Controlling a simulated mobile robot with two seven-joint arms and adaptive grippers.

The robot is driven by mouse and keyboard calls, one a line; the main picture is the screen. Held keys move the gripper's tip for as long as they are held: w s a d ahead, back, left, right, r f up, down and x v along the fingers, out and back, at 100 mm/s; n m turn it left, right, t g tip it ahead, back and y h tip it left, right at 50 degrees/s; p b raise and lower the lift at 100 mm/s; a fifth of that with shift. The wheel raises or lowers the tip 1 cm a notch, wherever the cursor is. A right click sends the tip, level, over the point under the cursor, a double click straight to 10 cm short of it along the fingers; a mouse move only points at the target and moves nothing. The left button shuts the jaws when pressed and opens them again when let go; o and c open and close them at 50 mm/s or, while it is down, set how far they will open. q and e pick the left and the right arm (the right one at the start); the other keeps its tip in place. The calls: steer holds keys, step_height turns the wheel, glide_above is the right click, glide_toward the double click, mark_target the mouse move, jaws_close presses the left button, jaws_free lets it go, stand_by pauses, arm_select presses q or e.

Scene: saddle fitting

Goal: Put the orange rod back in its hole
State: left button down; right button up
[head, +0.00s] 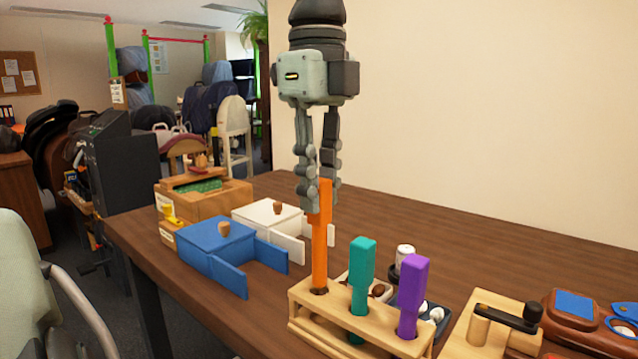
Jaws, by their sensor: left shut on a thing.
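The orange rod (320,250) is upright, with its lower end at the left hole of the wooden rack (305,328). I cannot tell how deep its tip sits in the hole. My left gripper (320,200) points straight down from above and is shut on the upper part of the rod. A teal rod (361,270) and a purple rod (413,290) stand in the same rack, to the right of the orange one. My right gripper is not in view.
A blue box (212,246) and a white box (268,220) stand left of the rack. Small trays and a white-topped jar (404,256) sit behind the rack. A wooden block with a black lever (508,316) is at the right. The table behind is bare.

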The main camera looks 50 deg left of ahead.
mark_target(319, 229)
arm_select(q)
steer(key=shift+f+b, duration=2.4)
steer(key=shift+f, duration=0.6)
steer(key=c, duration=1.3)
jaws_free()
step_height(319, 229, up, 12)
